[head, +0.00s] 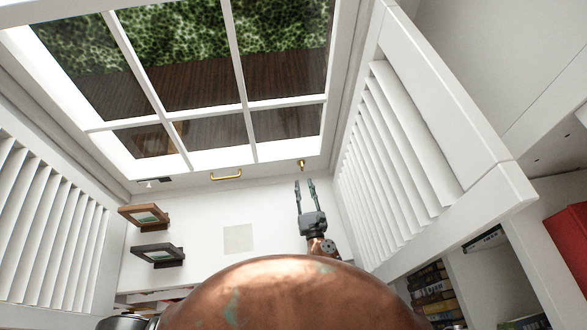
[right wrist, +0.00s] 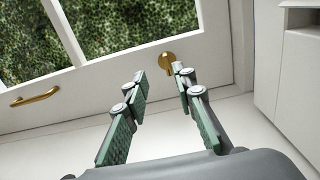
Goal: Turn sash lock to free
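The sash lock (head: 301,165) is a small brass fitting on the bottom rail of the white window sash, right of the brass pull handle (head: 226,175). In the right wrist view the lock (right wrist: 167,60) shows as a round brass plate, with its lower right part near or behind a fingertip. My right gripper (head: 305,183) is open and empty, its fingers pointing at the lock from just below it. In the right wrist view the gripper (right wrist: 159,78) has its fingers apart, with the lock just beyond the tips. I cannot tell whether a fingertip touches it. My left gripper is not in view.
White louvred shutters stand open at the left (head: 45,215) and right (head: 400,140) of the window. Two small picture frames, one brown (head: 144,216) and one dark (head: 158,253), stand on the sill at left. A pale square (head: 238,239) lies mid-sill. Shelved books (head: 432,290) are at lower right.

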